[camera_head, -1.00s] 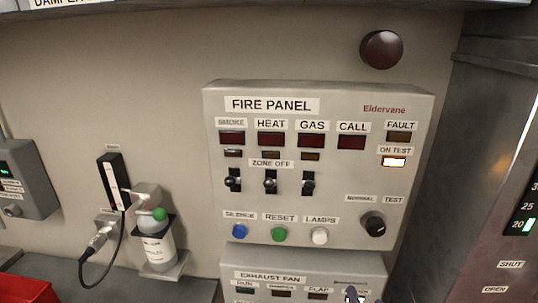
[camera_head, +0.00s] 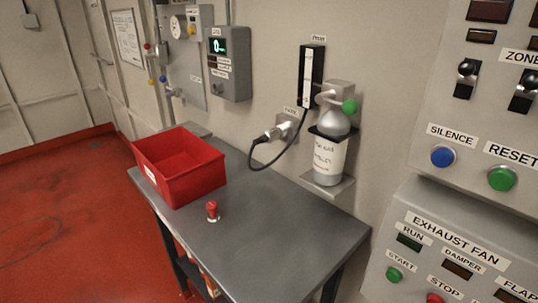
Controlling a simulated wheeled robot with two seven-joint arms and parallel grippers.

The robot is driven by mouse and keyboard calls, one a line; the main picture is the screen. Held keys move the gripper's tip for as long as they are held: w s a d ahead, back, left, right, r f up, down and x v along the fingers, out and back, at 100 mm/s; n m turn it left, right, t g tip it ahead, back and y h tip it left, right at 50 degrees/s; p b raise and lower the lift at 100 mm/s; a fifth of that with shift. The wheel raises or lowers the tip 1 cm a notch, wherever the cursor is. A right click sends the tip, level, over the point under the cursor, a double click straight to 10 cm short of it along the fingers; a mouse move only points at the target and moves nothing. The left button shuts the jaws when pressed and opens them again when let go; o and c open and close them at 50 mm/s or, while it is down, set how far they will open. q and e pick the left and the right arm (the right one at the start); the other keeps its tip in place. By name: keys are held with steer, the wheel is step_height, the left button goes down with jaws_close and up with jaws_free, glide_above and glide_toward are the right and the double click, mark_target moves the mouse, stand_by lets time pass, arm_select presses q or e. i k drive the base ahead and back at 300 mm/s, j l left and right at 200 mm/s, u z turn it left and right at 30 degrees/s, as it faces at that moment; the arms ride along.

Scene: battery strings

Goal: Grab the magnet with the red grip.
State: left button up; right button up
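A small object with a red grip (camera_head: 212,208) stands upright on the grey table (camera_head: 270,240), just in front of a red bin. It looks like the magnet. Its lower part is small and hard to make out. Neither of my grippers shows in the head view.
A red open bin (camera_head: 208,184) stands at the table's left end. A bottle (camera_head: 326,160) with a green knob sits on a wall bracket behind the table, beside a hanging black cable (camera_head: 270,166). Fan and fire panels (camera_head: 440,262) are at right. The table's front right is clear.

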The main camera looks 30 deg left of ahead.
mark_target(213, 216)
steer(key=u, duration=1.4)
